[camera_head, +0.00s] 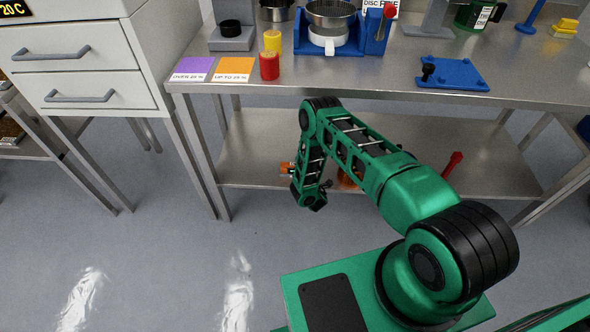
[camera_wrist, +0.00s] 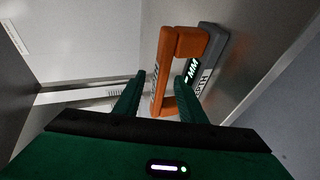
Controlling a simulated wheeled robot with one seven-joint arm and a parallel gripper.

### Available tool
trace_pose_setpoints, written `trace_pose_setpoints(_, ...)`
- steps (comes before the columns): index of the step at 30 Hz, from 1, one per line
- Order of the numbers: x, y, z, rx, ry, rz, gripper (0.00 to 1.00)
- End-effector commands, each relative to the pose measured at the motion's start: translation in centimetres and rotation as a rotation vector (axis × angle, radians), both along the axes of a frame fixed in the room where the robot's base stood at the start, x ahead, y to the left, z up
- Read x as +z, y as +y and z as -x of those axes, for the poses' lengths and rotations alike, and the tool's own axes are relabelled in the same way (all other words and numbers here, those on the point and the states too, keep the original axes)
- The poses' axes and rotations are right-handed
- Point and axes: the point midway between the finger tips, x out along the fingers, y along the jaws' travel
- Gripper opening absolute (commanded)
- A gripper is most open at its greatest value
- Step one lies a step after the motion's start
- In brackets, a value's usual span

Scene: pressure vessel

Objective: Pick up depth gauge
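The depth gauge (camera_wrist: 193,43) shows in the wrist view as an orange frame with a dark grey part on its right, a lit "MM" display and "DEPTH" lettering. My gripper (camera_wrist: 160,78) has its two green fingers apart, one on each side of the gauge's orange lower part. I cannot tell whether either finger touches it. In the head view my gripper is low, in front of the table's lower shelf, mostly hidden by my arm. A small orange piece (camera_head: 287,168) beside my wrist there may be the gauge.
The steel table (camera_head: 365,91) holds a blue sieve stand (camera_head: 312,46), red (camera_head: 269,66) and yellow cylinders, coloured cards and a blue plate (camera_head: 452,73). The lower shelf (camera_head: 245,160) and table legs are close to my arm. A red-handled item (camera_head: 453,162) stands on the shelf.

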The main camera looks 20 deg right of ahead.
Motion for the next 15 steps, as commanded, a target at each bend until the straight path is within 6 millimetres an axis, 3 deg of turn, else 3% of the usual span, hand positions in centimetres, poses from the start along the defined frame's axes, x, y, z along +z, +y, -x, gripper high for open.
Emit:
trace_pose_setpoints(11, -0.42, 0.32, -0.54, 0.003, 0.001, 0.000, 0.37)
trace_pose_setpoints(15, -0.41, 0.57, -0.55, 0.006, 0.000, 0.000, 0.08)
